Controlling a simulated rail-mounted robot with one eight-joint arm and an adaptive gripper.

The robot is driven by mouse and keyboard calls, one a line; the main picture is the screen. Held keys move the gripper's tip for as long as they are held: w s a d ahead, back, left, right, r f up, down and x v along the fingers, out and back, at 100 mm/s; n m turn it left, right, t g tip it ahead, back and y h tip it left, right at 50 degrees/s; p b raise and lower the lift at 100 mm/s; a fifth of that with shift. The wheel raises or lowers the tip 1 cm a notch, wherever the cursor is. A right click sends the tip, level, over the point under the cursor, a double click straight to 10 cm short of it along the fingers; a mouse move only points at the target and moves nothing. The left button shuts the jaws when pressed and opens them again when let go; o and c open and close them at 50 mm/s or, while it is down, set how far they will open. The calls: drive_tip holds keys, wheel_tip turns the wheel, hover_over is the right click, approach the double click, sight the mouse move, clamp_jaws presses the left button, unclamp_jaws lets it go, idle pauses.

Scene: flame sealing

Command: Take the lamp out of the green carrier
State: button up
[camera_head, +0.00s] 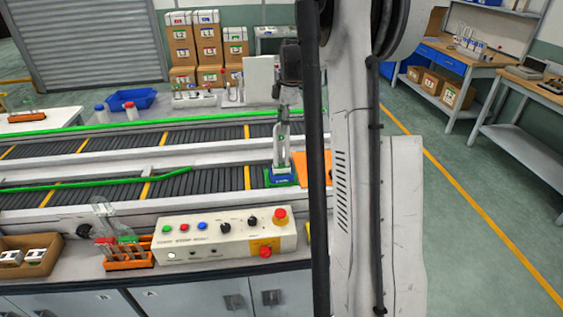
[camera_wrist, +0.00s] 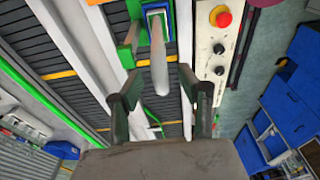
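The green carrier (camera_head: 271,181) sits on the near conveyor belt, with a blue part at its front. The lamp (camera_head: 282,150) stands upright in it as a tall, pale glass shape. In the wrist view the green carrier (camera_wrist: 127,54) is at the top, and the lamp (camera_wrist: 158,62) runs from it toward the camera as a whitish tube. My gripper (camera_wrist: 160,102) is open, with one finger on each side of the tube's near end and visible gaps. In the head view my gripper is above the lamp, partly hidden by my arm.
A control box (camera_head: 225,236) with buttons and a red knob stands in front of the conveyor. An orange rack (camera_head: 127,262) with tubes is left of it. An orange plate (camera_head: 316,167) lies right of the carrier. Green rails (camera_head: 85,182) run along the conveyor.

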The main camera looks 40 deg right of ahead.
drive_tip(key=shift+w+a+f, duration=0.1)
drive_tip(key=shift+a+f, duration=0.05)
drive_tip(key=shift+f, duration=0.75)
drive_tip(key=shift+w+a+f, duration=0.1)
drive_tip(key=shift+a+f, duration=0.05)
drive_tip(key=shift+f, duration=0.7)
clamp_jaws()
